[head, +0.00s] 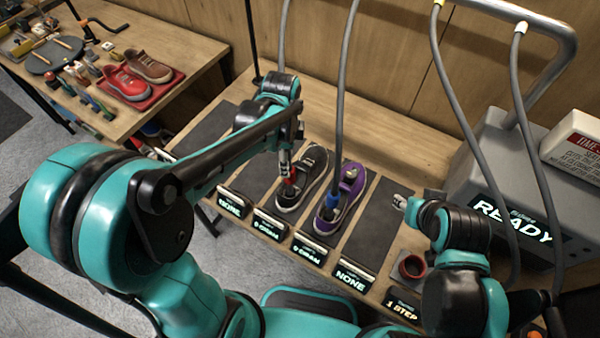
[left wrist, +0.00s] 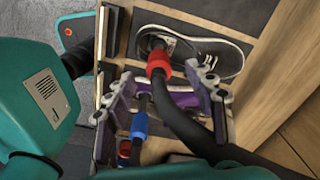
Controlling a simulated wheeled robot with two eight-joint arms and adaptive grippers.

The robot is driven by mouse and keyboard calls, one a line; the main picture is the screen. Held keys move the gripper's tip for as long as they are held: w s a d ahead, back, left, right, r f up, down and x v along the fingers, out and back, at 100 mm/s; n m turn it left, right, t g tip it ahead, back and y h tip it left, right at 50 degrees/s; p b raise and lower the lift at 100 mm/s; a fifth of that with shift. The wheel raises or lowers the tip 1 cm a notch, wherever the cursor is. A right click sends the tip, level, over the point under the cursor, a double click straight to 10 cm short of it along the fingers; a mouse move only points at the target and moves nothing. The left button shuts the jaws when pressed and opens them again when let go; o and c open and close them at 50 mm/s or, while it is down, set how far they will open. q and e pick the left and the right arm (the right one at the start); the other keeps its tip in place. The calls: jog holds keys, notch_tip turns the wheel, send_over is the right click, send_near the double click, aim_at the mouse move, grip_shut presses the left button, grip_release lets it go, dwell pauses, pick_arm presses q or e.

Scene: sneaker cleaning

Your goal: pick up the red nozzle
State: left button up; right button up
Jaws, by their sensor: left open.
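The red nozzle (head: 290,182) sits in the opening of a black sneaker (head: 312,170) on a dark mat, with a hose attached. My left gripper (head: 285,163) is just above it. In the left wrist view, the red nozzle (left wrist: 158,62) shows near the space between my open left gripper's (left wrist: 165,92) two fingers, with a dark hose running past them. I cannot tell whether the fingers touch it. A blue nozzle (head: 333,199) sits in the purple sneaker (head: 348,180) to the right. My right gripper (head: 401,201) is over the right part of the table; its jaw state is unclear.
A grey machine (head: 490,165) reading READY stands at the right, with hoses hanging above the table. A red cup (head: 411,267) is near the front right. Small signs (head: 309,248) line the front edge. An empty dark mat (head: 375,228) lies right of the purple sneaker.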

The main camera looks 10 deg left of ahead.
aim_at(290, 181)
pick_arm(q)
jog(key=f, duration=0.2)
jog(key=f+b, duration=0.1)
jog(key=f, duration=0.2)
jog(key=f+b, duration=0.1)
jog(key=f, duration=0.1)
jog(key=shift+s+d+f, duration=0.1)
jog(key=shift+d+f, duration=0.25)
jog(key=shift+f, duration=0.05)
grip_shut()
